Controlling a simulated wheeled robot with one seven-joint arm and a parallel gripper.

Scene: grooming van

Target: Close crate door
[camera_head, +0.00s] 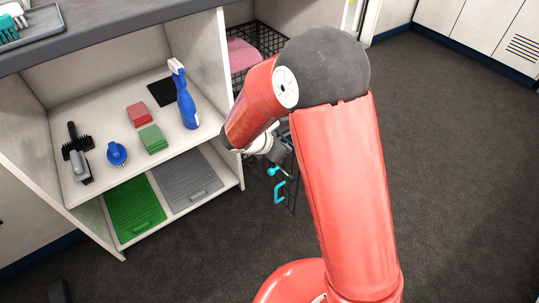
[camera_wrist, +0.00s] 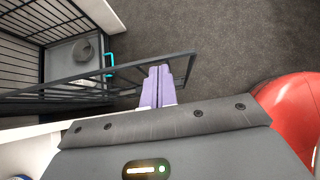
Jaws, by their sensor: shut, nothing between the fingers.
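The black wire crate (camera_head: 262,38) stands beyond the shelf unit, largely hidden behind my arm. Its barred side also shows at the left of the wrist view (camera_wrist: 22,55). The dark wire door (camera_wrist: 135,72) stands open, swung away from the crate and crossing the wrist view toward my fingers. Teal handle parts (camera_head: 279,191) show below my wrist, and a teal piece also shows in the wrist view (camera_wrist: 109,62). My gripper (camera_wrist: 158,72) is shut and empty, its pale purple fingers overlapping the door bars; I cannot tell whether they touch.
The shelf unit (camera_head: 233,100) stands close left of my wrist, holding a blue spray bottle (camera_head: 186,98), brushes and sponges. A pink cloth (camera_head: 243,54) lies at the crate. A rounded grey object (camera_wrist: 82,49) sits inside it. Dark floor (camera_head: 450,150) is clear to the right.

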